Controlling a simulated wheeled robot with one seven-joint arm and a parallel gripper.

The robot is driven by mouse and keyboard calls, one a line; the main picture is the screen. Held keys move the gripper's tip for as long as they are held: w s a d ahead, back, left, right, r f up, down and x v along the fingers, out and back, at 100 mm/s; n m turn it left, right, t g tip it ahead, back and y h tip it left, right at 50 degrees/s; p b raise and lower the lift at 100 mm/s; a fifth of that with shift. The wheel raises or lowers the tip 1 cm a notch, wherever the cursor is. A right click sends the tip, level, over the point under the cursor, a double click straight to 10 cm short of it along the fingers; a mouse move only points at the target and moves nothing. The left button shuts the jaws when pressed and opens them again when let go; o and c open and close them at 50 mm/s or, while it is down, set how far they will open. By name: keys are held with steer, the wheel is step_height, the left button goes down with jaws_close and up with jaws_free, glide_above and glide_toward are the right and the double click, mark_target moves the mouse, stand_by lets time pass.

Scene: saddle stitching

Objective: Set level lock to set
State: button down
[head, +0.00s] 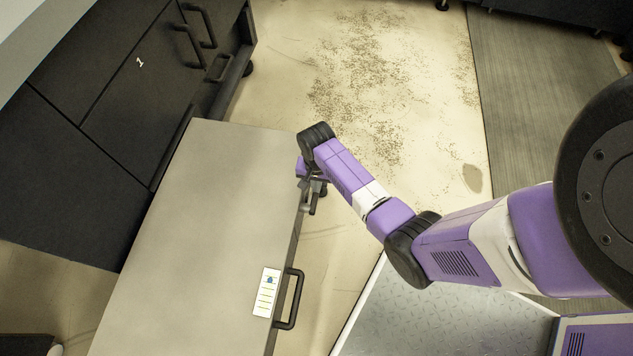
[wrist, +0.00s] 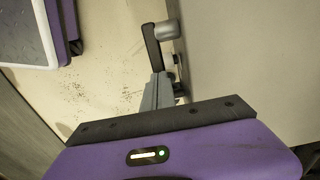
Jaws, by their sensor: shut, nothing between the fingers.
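A dark lever (wrist: 151,45) with a grey cylindrical end piece (wrist: 167,29) sticks out from the side of the grey-topped cabinet (head: 215,200); I take it to be the level lock, but no set mark can be read. In the head view a small dark part (head: 313,203) shows at the cabinet's side edge below my gripper (head: 308,184). My gripper is shut and empty beside that edge. In the wrist view its grey fingers (wrist: 157,84) point at the lever's near end; I cannot tell whether they touch it. My wrist partly hides the spot in the head view.
A black U-shaped handle (head: 290,298) stands out from the same cabinet side, beside a white label (head: 265,291) on the top. Dark cabinets (head: 110,110) with handles stand at the left. The pale, stained floor (head: 400,90) beyond my arm is clear.

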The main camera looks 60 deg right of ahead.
steer(key=shift+d+f, duration=0.1)
stand_by(0.4)
steer(key=shift+w+d+f+g+y+b, duration=0.15)
steer(key=shift+f+y+b, duration=0.15)
steer(key=shift+y, duration=0.15)
steer(key=shift+w+d+f+g+y+b, duration=0.15)
steer(key=shift+f+y+b, duration=0.15)
steer(key=shift+y, duration=0.15)
steer(key=shift+s+f+y, duration=0.1)
steer(key=shift+f+y, duration=0.35)
steer(key=shift+y, duration=0.15)
steer(key=shift+d+f+b, duration=0.15)
steer(key=shift+f+b, duration=0.1)
steer(key=shift+f, duration=0.4)
steer(key=shift+d+f+b, duration=0.15)
steer(key=shift+f+b, duration=0.05)
steer(key=shift+f, duration=0.4)
